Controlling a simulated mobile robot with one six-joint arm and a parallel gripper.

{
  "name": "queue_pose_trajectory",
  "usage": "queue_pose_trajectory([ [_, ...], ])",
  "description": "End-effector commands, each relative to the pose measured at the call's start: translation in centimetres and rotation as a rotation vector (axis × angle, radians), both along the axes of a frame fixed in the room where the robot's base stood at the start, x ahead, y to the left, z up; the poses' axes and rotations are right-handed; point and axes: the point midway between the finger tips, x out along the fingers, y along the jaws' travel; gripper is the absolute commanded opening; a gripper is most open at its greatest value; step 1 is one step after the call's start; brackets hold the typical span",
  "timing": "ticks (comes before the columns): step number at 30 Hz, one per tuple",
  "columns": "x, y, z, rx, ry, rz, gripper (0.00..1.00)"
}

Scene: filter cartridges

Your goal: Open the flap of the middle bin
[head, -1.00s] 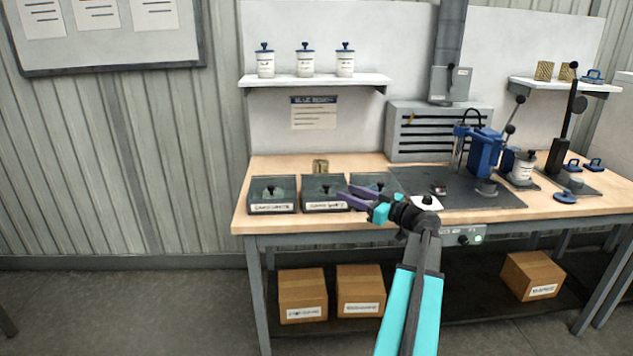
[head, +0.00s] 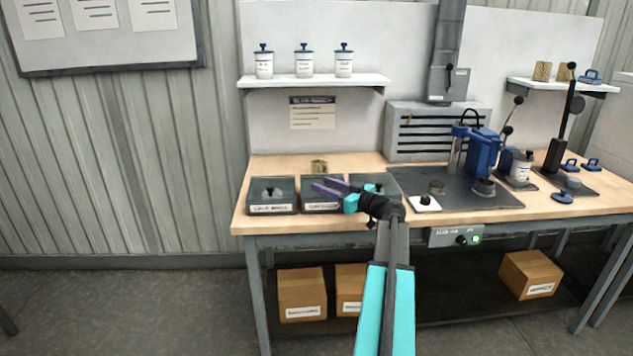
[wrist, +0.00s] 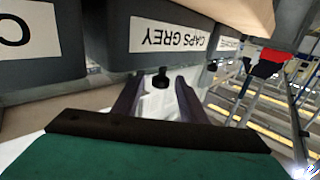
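Three dark grey bins with greenish tops and white labels stand in a row at the bench's left front. The middle bin (head: 321,208) is partly covered by my gripper (head: 322,187), which is at its top with the fingers pointing left. In the wrist view, its fingers (wrist: 158,85) are apart, with a small dark knob (wrist: 160,77) showing between the tips. I cannot tell whether they touch it. A bin front labelled "CAPS GREY" (wrist: 168,38) appears upside down just past them. The middle bin's flap is mostly hidden, and no raised flap shows.
The left bin (head: 272,209) and the right bin (head: 372,181) stand close on either side, the right one partly behind my arm. A tan ring-like part (head: 319,167) is behind the bins. A dark mat (head: 455,195) and a blue press (head: 484,152) occupy the bench to the right.

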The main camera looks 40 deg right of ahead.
Motion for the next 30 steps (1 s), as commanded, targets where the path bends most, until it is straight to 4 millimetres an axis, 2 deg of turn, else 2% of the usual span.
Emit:
queue_pose_trajectory([
  [3,1.8,0.1,0.1,0.000,0.000,0.001,0.39],
  [9,3.6,0.2,0.1,0.000,0.000,-0.001,0.39],
  [22,4.2,0.4,0.0,0.000,0.000,-0.001,0.39],
  [29,4.1,0.3,0.0,0.000,0.000,-0.002,0.00],
  [30,4.1,0.3,0.0,0.000,0.000,-0.002,0.00],
])
